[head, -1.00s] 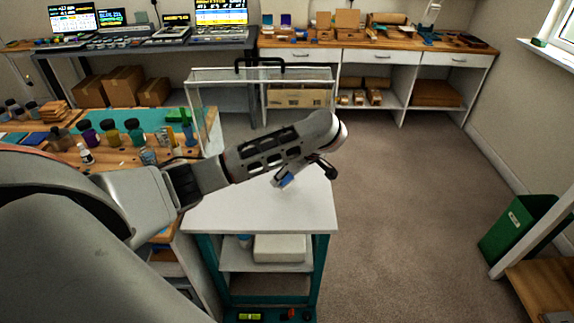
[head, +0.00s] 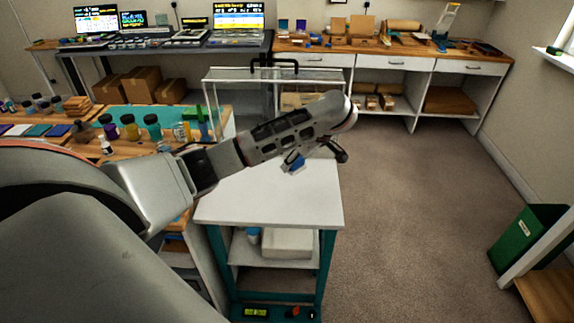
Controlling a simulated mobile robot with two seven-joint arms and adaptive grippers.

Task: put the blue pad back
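My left arm reaches in from the left across the white cart top (head: 270,208). Its gripper (head: 316,158) hangs at the arm's far end, over the rear of the cart top and largely hidden by the wrist. A small blue patch (head: 293,162) shows at the gripper, beside a dark part of it. I cannot tell whether this is a held pad or part of the gripper, nor how the fingers stand. On the wooden bench at left, a dark blue flat pad (head: 58,130) lies in a row with a teal pad (head: 38,130). My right gripper is not in view.
Several capped jars, such as a yellow one (head: 129,127), stand on the wooden bench near a green mat (head: 172,115). A clear-walled enclosure (head: 225,75) with a black handle stands behind the cart. A green bin (head: 525,238) is at right. The carpet between is clear.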

